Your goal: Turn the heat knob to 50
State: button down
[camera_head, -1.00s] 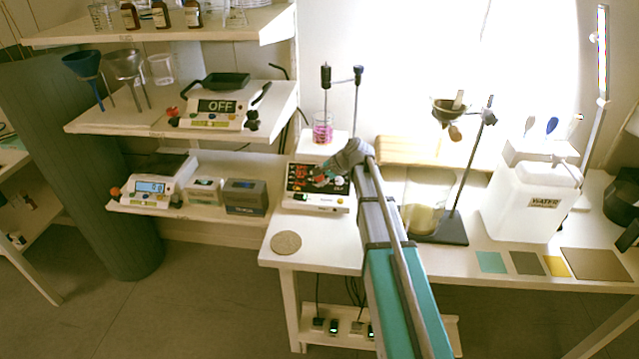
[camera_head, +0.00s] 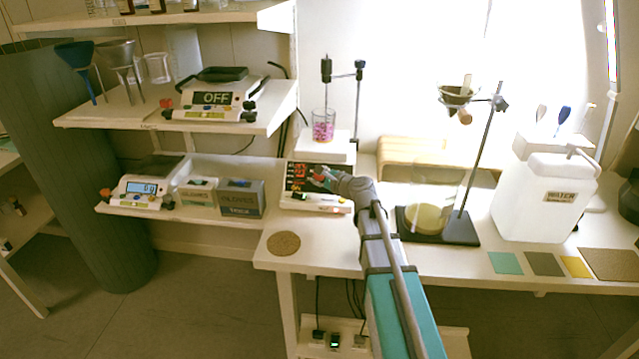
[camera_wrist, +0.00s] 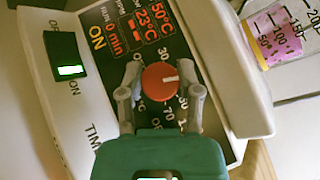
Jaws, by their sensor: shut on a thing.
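The heating device (camera_head: 292,199) is a white box with a dark panel below a beaker of pink liquid (camera_head: 323,130). In the wrist view its red round knob (camera_wrist: 158,84) has a white mark pointing right in the picture. Printed numbers ring the knob, partly hidden by my fingers. The lit red display (camera_wrist: 154,20) reads 50°C, with 23°C beside it and 0 min and ON nearby. My gripper (camera_wrist: 160,88) has one grey finger on each side of the knob, shut on it. In the head view my gripper (camera_head: 325,178) is at the device's front panel, which it partly covers.
A green-lit switch (camera_wrist: 70,71) sits on the device's edge. A stand with a bowl (camera_head: 457,97) and a white water container (camera_head: 540,200) stand to the right. A round cork mat (camera_head: 284,243) lies at front left. Boxes (camera_head: 240,197) and a scale (camera_head: 140,189) are on the left shelf.

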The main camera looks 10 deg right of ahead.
jog(key=shift+s+a+f+m+t+h+b, duration=0.1)
jog(key=shift+m+t+h+b, duration=0.1)
jog(key=shift+m+t+b, duration=0.25)
jog(key=shift+s+m+t+h+b, duration=0.1)
jog(key=shift+m+t+h+b, duration=0.1)
jog(key=shift+m+t, duration=0.3)
jog(key=shift+c, duration=1.6)
grip_release()
jog(key=shift+w, duration=0.1)
jog(key=shift+o, duration=0.3)
jog(key=shift+w, duration=0.1)
